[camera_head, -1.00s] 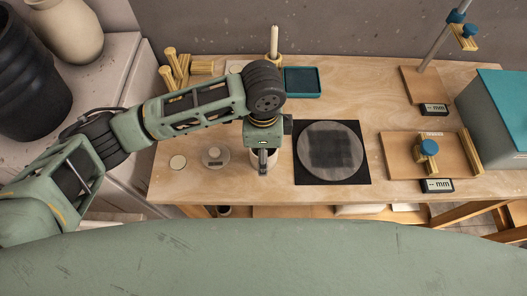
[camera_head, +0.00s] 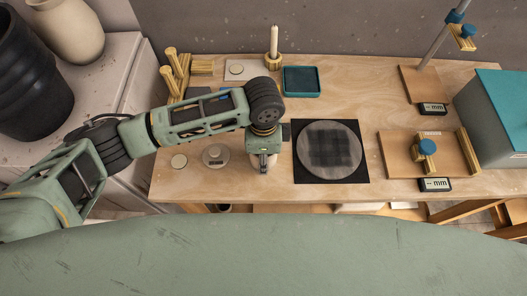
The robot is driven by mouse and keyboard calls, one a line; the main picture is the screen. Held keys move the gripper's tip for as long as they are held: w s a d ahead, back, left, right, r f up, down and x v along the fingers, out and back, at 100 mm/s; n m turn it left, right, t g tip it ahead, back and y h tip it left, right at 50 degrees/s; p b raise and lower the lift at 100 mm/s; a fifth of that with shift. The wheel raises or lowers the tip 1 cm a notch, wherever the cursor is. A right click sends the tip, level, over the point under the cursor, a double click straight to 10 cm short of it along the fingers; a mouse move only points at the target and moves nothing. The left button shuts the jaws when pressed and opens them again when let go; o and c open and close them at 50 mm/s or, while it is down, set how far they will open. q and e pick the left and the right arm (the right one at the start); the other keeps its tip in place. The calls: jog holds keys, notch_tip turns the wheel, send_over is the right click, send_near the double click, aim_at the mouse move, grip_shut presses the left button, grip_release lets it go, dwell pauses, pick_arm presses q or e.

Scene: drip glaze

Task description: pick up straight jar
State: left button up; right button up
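My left gripper (camera_head: 263,161) points down at the front of the wooden table, just left of the black mat. A pale, light-coloured object, probably the straight jar (camera_head: 271,165), shows in small part around the fingers. The gripper and wrist hide most of it. The fingers are seen from above and overlap this object, so I cannot tell whether they are open or shut on it. My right gripper is not in view.
A grey round disc (camera_head: 330,148) lies on the black mat (camera_head: 362,178). A small grey round piece (camera_head: 215,156) and a pale disc (camera_head: 178,161) lie left of the gripper. A teal tray (camera_head: 301,81) and candle-like stick (camera_head: 274,42) stand behind. Wooden gauge boards (camera_head: 400,150) are at right.

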pick_arm(q)
jog(key=c, duration=0.4)
jog(key=shift+o, duration=0.2)
jog(key=shift+r, duration=0.1)
jog(key=shift+r, duration=0.45)
notch_tip(320, 180, up, 3)
jog(key=shift+w+d+f+b, duration=0.1)
jog(key=shift+f+b, duration=0.05)
jog(key=shift+b, duration=0.45)
jog(key=s+d+r+b, duration=0.2)
jog(key=s+d+r, duration=0.5)
jog(key=s+d, duration=0.1)
jog(key=shift+s+r, duration=0.15)
jog(key=shift+s, duration=0.05)
